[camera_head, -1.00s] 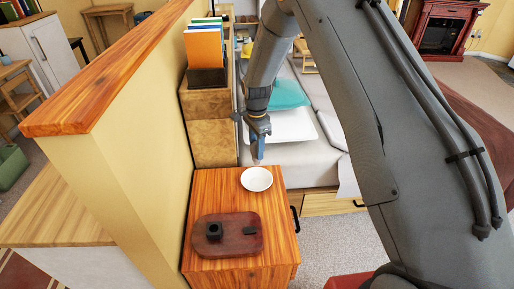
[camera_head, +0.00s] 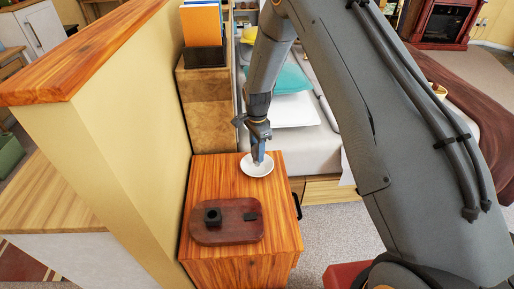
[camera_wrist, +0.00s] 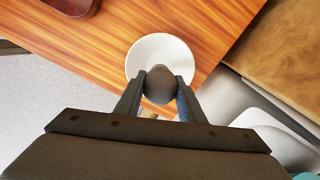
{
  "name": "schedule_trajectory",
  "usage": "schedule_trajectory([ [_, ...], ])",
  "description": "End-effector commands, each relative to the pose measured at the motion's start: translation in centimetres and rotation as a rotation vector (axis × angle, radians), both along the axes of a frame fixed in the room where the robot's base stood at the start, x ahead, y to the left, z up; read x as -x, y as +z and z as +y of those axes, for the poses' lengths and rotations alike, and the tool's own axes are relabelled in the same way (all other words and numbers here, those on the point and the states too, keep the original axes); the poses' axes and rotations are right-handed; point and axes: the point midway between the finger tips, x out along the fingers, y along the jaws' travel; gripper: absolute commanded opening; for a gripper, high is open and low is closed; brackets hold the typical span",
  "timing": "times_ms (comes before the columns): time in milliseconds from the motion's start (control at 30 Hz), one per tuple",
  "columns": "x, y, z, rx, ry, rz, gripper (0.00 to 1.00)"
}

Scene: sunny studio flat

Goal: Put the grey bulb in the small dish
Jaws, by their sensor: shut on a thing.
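The small dish (camera_head: 249,169) is white and round and sits on the wooden cabinet top (camera_head: 215,179). It also shows in the wrist view (camera_wrist: 146,50). My gripper (camera_head: 258,161) is over the dish. In the wrist view my gripper (camera_wrist: 159,88) is shut on the grey bulb (camera_wrist: 159,84), a rounded grey thing between the two fingers. The bulb overlaps the near rim of the dish in that view. I cannot tell whether it touches the dish. In the head view the bulb is not clear between the fingertips.
A dark red-brown board (camera_head: 233,232) lies on the cabinet top nearer me, with a small black holder (camera_head: 212,217) and a flat black piece (camera_head: 251,216) on it. A yellow partition (camera_head: 130,130) stands at the left. A bed (camera_head: 313,150) lies behind the cabinet.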

Motion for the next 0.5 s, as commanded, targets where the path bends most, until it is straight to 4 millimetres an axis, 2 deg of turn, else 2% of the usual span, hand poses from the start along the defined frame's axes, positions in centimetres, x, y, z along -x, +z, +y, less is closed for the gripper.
schedule_trajectory([
  [133, -0.02, -0.99, 0.01, 0.000, 0.000, 0.000, 0.14],
  [433, 0.01, -1.11, 0.01, 0.000, 0.000, 0.000, 0.14],
  [467, 0.01, -1.11, 0.01, 0.000, 0.000, 0.000, 0.39],
  [500, 0.01, -1.11, 0.01, 0.000, 0.000, 0.000, 0.45],
])
